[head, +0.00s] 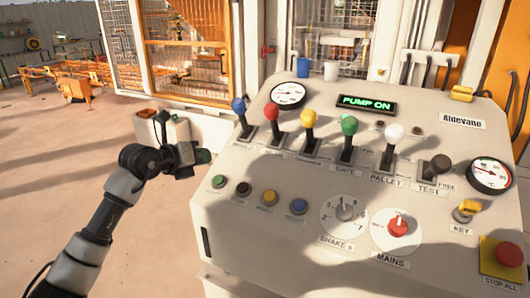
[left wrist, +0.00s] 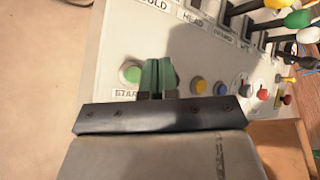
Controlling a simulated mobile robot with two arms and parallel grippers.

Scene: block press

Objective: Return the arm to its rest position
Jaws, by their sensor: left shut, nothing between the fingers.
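My left arm comes in from the left in the head view. Its gripper (head: 202,157) is beside the left edge of the control panel (head: 300,258), apart from the levers. In the left wrist view the two green fingers (left wrist: 158,75) are together with nothing between them. Beyond them are the green button (left wrist: 131,72), the yellow button (left wrist: 197,86) and the blue button (left wrist: 220,88). The fingers hide the black button, which shows in the head view (head: 243,188). My right gripper is not in view.
A row of levers, from the blue-knobbed one (head: 239,110) to the black one (head: 437,167), stands on the panel. The display (head: 366,104) reads PUMP ON. A red stop button (head: 508,254) is at the right. Open floor (head: 50,180) lies left of the panel.

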